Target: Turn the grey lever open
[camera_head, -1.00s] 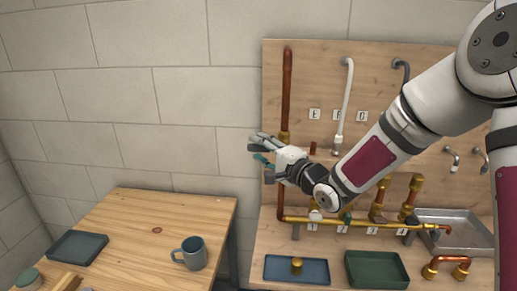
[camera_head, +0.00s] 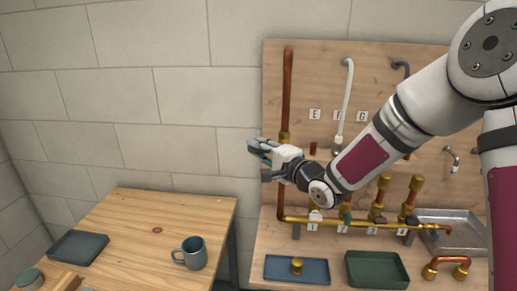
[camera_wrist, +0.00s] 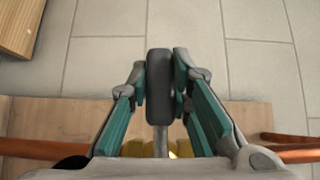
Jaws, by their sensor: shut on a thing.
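The grey lever (camera_wrist: 158,88) stands upright in the middle of the wrist view, a dark rounded handle on a thin metal stem. A brass valve body (camera_wrist: 158,149) shows below it, partly hidden by my gripper. My gripper (camera_wrist: 160,82) is shut on the lever, with one teal-lined finger on each side of the handle. In the head view my gripper (camera_head: 260,152) is at the left edge of the plumbing board, beside the tall copper pipe (camera_head: 287,90). I cannot clearly make out the lever in the head view.
The wooden board (camera_head: 320,75) carries white and grey pipes and lettered tags. A brass pipe (camera_head: 360,224) with several valves runs low across it. A blue tray (camera_head: 312,270), a green tray (camera_head: 376,268) and a metal basin (camera_head: 460,232) stand below. A mug (camera_head: 190,253) stands on the left table.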

